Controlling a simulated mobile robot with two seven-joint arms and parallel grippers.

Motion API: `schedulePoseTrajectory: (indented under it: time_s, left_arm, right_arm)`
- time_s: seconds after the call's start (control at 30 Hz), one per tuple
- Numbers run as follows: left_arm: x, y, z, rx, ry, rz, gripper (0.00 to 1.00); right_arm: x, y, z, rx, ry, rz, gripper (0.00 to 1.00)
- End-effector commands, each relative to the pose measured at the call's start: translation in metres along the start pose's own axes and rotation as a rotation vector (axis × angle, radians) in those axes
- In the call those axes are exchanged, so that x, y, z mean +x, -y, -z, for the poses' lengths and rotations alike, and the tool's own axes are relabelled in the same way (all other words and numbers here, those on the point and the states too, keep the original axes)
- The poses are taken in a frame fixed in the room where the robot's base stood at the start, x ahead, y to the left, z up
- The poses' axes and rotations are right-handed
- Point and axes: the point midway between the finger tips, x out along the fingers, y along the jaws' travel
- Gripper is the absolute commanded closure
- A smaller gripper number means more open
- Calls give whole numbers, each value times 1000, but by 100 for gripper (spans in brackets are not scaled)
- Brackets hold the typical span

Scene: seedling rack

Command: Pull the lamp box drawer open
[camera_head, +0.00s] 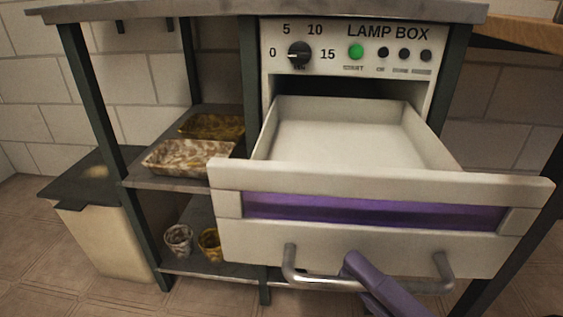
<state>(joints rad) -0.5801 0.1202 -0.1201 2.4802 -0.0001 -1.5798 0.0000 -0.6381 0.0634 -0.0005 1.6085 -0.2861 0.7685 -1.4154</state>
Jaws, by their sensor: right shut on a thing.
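The lamp box (445,60) is a white unit with a dial, a green button and several dark buttons under the worktop. Its drawer (370,178) stands pulled out toward me, with an empty white inside and a purple strip across its front. A curved metal handle (315,283) runs along the bottom of the drawer front. My right gripper (354,272), purple, is shut on the handle near its middle; part of it is cut off by the lower picture edge. My left gripper is not in view.
Shelves left of the lamp box hold a speckled tray (187,158), a darker tray (212,126) and two small pots (178,240). A lidded bin (105,235) stands on the floor at the left. Dark rack legs flank the drawer.

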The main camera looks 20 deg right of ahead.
Motion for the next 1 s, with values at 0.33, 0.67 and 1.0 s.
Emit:
schedulePoseTrajectory:
  time_s: [0.33,0.67,1.0]
  left_arm:
    - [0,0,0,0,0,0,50]
    - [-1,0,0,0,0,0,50]
    - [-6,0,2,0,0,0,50]
  right_arm:
    - [0,0,0,0,-1,-2,58]
    - [-3,0,0,0,0,2,55]
    - [-65,1,0,0,0,5,55]
